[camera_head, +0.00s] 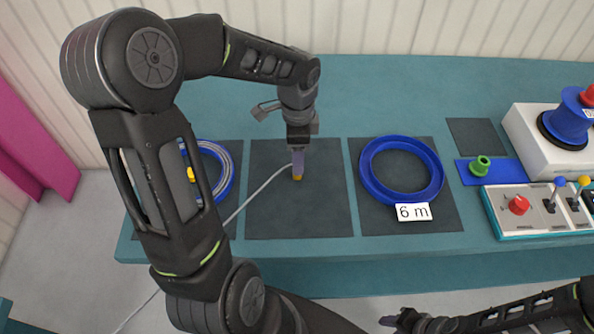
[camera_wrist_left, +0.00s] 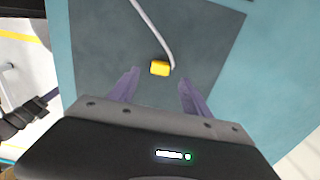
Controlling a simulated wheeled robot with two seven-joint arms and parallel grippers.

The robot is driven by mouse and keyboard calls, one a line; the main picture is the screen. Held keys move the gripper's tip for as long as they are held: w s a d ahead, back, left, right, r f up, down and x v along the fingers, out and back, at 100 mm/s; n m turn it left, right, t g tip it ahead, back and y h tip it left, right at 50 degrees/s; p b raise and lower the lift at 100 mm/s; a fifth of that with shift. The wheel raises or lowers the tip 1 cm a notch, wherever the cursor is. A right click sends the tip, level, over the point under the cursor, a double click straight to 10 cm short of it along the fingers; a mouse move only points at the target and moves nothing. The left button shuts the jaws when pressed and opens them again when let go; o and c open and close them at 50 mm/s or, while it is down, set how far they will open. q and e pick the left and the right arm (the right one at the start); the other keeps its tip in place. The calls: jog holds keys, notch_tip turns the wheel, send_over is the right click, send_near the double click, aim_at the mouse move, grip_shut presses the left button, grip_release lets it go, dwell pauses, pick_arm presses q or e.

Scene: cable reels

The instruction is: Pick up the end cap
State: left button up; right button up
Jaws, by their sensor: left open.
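The yellow end cap (camera_head: 297,178) sits at the end of a light grey cable (camera_head: 262,188) on the dark middle mat (camera_head: 262,222). In the left wrist view the end cap (camera_wrist_left: 160,68) lies between the lines of the two purple fingers, just beyond their tips. My left gripper (camera_head: 298,165) points down over the cap. In the wrist view the left gripper (camera_wrist_left: 159,80) is open with nothing between its fingers. My right gripper (camera_head: 392,320) is at the bottom edge, away from the cap; its finger gap cannot be made out.
A blue ring labelled 6 m (camera_head: 372,190) lies on the right mat. A blue reel with cable (camera_head: 228,180) is on the left mat, partly behind my arm. A control panel (camera_head: 535,222) and a green knobbed piece (camera_head: 480,166) stand at the right. The back of the table is clear.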

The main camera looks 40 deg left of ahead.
pick_arm(q)
notch_tip(320, 180, down, 5)
jog(key=shift+p, duration=0.35)
dwell(0.4)
grip_shut()
dwell(0.4)
